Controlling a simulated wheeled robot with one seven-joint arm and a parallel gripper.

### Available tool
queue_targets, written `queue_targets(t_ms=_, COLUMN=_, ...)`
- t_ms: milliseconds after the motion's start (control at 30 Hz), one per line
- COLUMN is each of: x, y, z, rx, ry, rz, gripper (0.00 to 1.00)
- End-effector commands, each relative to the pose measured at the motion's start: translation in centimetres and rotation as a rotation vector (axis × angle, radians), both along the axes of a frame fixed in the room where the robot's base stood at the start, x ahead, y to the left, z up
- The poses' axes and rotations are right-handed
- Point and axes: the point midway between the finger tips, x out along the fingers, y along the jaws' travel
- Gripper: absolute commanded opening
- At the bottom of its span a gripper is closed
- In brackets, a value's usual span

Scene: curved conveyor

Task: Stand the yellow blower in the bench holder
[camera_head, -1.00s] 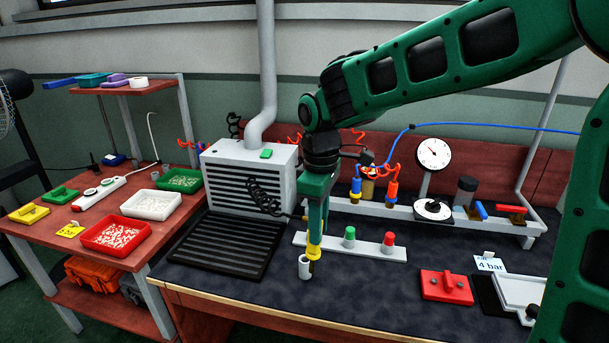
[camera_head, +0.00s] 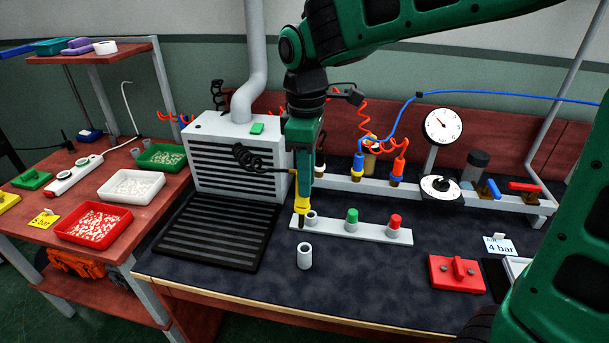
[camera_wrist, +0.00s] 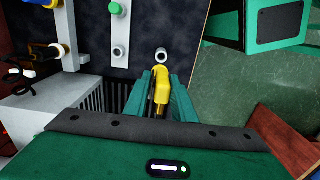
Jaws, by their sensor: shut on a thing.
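My gripper (camera_head: 303,180) is shut on the yellow blower (camera_head: 303,198) and points down over the dark bench. In the wrist view the gripper (camera_wrist: 160,92) has its green fingers on either side of the blower (camera_wrist: 161,80). The blower hangs nearly upright, with its dark tip downward. A short pale open-topped tube (camera_head: 304,257), which looks like the bench holder, stands on the bench just below the tip in the head view. In the wrist view its open ring (camera_wrist: 161,56) shows just beyond the blower. A gap shows between tip and tube.
A pale rail (camera_head: 375,234) with a green plug (camera_head: 352,217) and a red plug (camera_head: 394,222) lies close behind. A grey vented box (camera_head: 235,150) and a black slatted mat (camera_head: 212,235) are to the left. A red block (camera_head: 457,273) sits to the right.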

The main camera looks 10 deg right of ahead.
Motion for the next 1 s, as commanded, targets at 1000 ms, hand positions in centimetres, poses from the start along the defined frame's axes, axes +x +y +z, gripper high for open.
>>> queue_targets(t_ms=1000, x=-0.2, y=-0.3, z=-5.8, rx=-0.04, ry=0.016, rz=-0.001, gripper=0.08)
